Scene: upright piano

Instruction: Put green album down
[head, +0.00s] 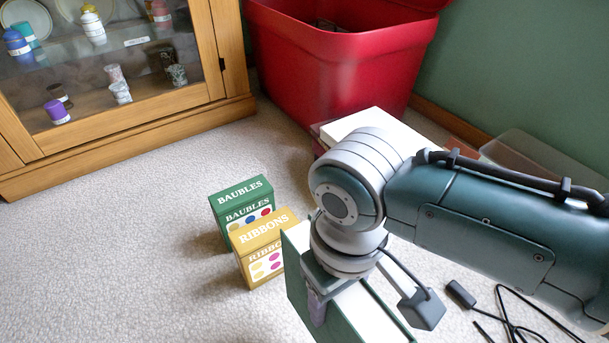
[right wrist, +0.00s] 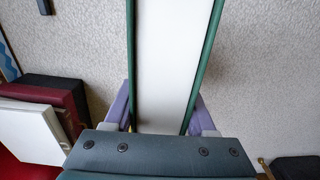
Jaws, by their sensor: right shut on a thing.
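The green album (head: 297,272) is upright, with a green cover and white page edges. My right gripper (head: 320,303) is shut on it from above. In the right wrist view, the album (right wrist: 165,65) runs up from between the purple fingers of my right gripper (right wrist: 160,115), one finger against each green cover. The album is just right of the yellow Ribbons box (head: 262,250). I cannot tell whether its lower edge touches the carpet. My right wrist and forearm hide part of the album. My left gripper is not in view.
A green Baubles box (head: 240,205) stands behind the Ribbons box. A red bin (head: 340,65), a white-topped item (head: 365,122) and a clear container (head: 535,155) are at the back. A glass cabinet (head: 120,125) is at left; black cables (head: 510,315) lie at right. Front-left carpet is clear.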

